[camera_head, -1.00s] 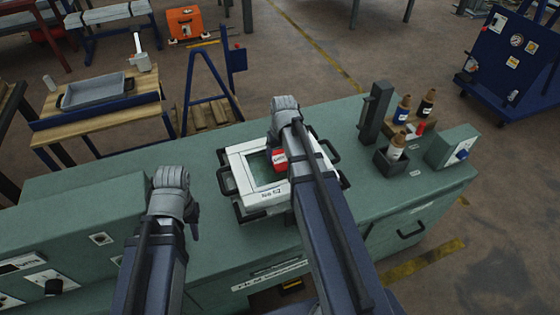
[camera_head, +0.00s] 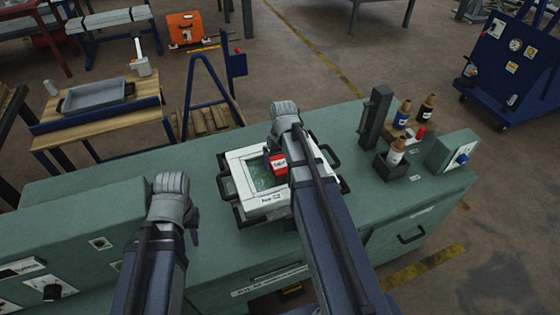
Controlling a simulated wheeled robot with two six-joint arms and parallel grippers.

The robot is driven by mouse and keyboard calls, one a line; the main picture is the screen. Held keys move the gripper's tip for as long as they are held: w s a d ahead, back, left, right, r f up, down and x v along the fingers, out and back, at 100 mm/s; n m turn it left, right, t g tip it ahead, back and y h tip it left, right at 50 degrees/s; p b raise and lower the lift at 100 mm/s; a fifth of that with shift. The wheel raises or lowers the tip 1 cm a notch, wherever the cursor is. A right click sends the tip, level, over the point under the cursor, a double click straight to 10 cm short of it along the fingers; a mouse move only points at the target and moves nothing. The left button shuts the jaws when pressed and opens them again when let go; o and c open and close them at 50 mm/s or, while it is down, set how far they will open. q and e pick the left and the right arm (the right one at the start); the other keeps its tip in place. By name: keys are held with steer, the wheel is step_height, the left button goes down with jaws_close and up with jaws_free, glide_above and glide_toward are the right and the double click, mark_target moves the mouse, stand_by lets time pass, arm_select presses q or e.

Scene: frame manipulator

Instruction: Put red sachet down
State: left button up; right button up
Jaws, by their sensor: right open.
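The red sachet (camera_head: 279,164), with a white label, shows over the opening of the white frame (camera_head: 238,163) on the green bench. It is just left of my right arm, which partly covers it and the frame. I cannot tell whether the sachet touches the surface inside the frame. My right gripper (camera_head: 270,157) is mostly hidden behind its own wrist; it is open beside the sachet. My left gripper (camera_head: 194,236) hangs over the bench left of the frame, apart from it. Its fingers are too hidden to judge.
Black handles stick out around the frame. Bottles (camera_head: 402,113) and a dark holder (camera_head: 392,166) stand on the bench's right part, near a green box (camera_head: 450,151). A control box (camera_head: 60,245) stands at the left. The bench top behind my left arm is clear.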

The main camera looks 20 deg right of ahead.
mark_target(282, 167)
step_height(282, 167, up, 12)
steer(key=s+p, duration=0.1)
steer(key=p, duration=1.1)
steer(key=s+a+n, duration=0.2)
steer(key=s+a, duration=0.5)
steer(key=a, duration=0.4)
steer(key=s+a+n+g+h, duration=0.1)
steer(key=s+a+n, duration=0.1)
steer(key=s+a, duration=0.5)
steer(key=a, duration=0.4)
steer(key=shift+s+g, duration=0.2)
steer(key=shift+g, duration=0.1)
steer(key=shift+f, duration=0.1)
